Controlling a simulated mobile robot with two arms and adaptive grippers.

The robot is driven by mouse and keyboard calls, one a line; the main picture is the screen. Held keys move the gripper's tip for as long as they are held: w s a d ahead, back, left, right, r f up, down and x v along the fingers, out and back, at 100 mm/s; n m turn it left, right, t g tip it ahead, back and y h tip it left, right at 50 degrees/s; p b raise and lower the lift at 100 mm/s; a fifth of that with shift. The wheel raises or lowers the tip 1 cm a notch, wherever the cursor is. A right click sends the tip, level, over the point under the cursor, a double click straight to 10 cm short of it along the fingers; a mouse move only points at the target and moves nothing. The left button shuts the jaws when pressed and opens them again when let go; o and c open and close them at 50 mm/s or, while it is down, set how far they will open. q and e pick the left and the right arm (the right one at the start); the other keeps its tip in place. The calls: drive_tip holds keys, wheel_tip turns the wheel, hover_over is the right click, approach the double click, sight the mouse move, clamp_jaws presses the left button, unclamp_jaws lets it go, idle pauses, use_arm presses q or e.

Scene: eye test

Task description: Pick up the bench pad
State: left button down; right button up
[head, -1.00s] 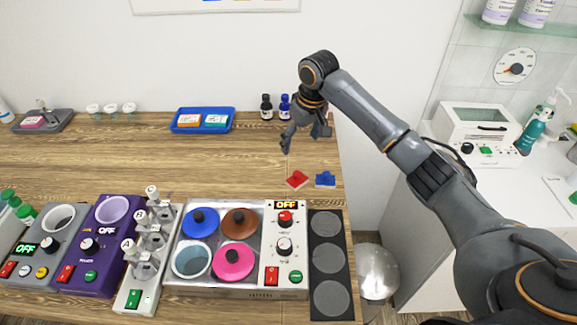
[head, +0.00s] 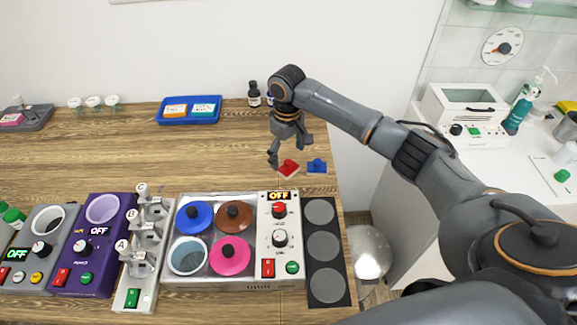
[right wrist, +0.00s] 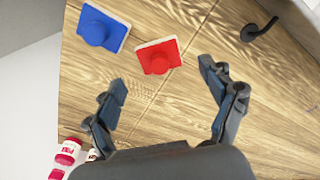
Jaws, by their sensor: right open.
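Two small flat pads with white undersides and round knobs on top, one red (head: 288,168) and one blue (head: 317,166), lie side by side on the wooden bench. Either could be the bench pad; no label tells. In the right wrist view the red pad (right wrist: 158,56) lies ahead between the finger directions, with the blue pad (right wrist: 100,32) to its left. My right gripper (head: 289,151) is open and empty, just above and behind the red pad, apart from it. Its spread fingers also show in the right wrist view (right wrist: 162,78). My left gripper is out of view.
In front of the pads stand a four-pot heater (head: 215,285) and a dark mat with grey circles (head: 323,275). Dark bottles (head: 254,95) and a blue tray (head: 165,121) stand at the back. The bench's right edge is close to the blue pad. Bare wood lies left.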

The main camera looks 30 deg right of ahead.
sight(288, 161)
drive_tip(key=f, duration=0.3)
drive_tip(key=shift+s+d+f+p, duration=0.1)
drive_tip(key=shift+s+f+p, duration=0.15)
drive_tip(key=shift+p, duration=0.1)
drive_tip(key=shift+w+f, duration=0.1)
drive_tip(key=shift+f, duration=0.1)
drive_tip(key=shift+c, duration=1.3)
drive_tip(key=c, duration=1)
drive_tip(key=shift+r, duration=0.15)
drive_tip(key=shift+r, duration=0.25)
wheel_tip(288, 161, up, 2)
drive_tip(key=shift+r, duration=0.1)
drive_tip(key=s+a+r, duration=0.2)
drive_tip(key=s+r, duration=0.1)
drive_tip(key=s, duration=0.1)
drive_tip(key=s+a+r+b, duration=0.1)
drive_tip(key=s+a+r, duration=0.2)
drive_tip(key=s, duration=0.1)
drive_tip(key=s+a+r+b, duration=0.1)
drive_tip(key=s+a+r, duration=0.1)
drive_tip(key=s+r, duration=0.2)
drive_tip(key=shift+a, duration=0.25)
